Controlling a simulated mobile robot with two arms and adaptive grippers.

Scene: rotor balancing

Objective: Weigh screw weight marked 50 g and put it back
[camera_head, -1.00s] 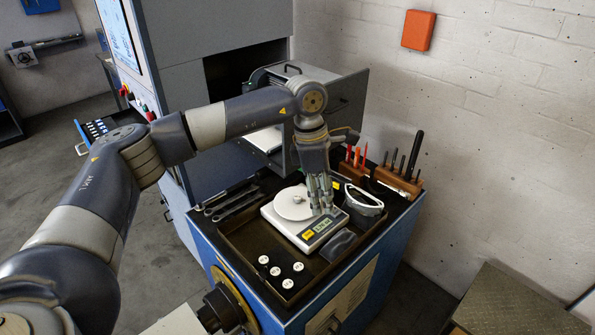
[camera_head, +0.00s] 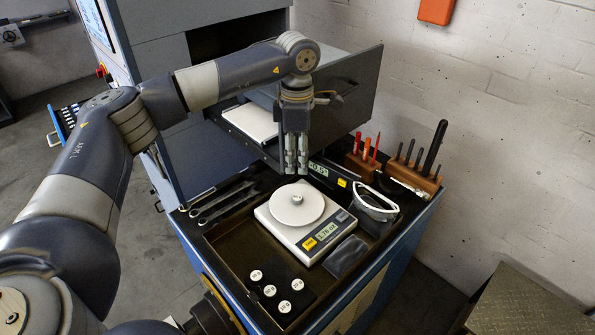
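A white scale (camera_head: 305,246) stands in a dark tray on the blue cabinet. One small white-topped screw weight (camera_head: 297,199) sits on its round pan (camera_head: 312,211); its marking is too small to read. The lit display (camera_head: 327,231) appears to read 1.76 oz. Several other white-topped weights (camera_head: 270,291) stand in a dark holder at the tray's front left; their labels are hard to read. My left gripper (camera_head: 296,169) points down, empty, beyond and above the pan, with a narrow gap between its fingers. It is apart from the weight. My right gripper is out of view.
Wrenches (camera_head: 218,203) lie left of the tray.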

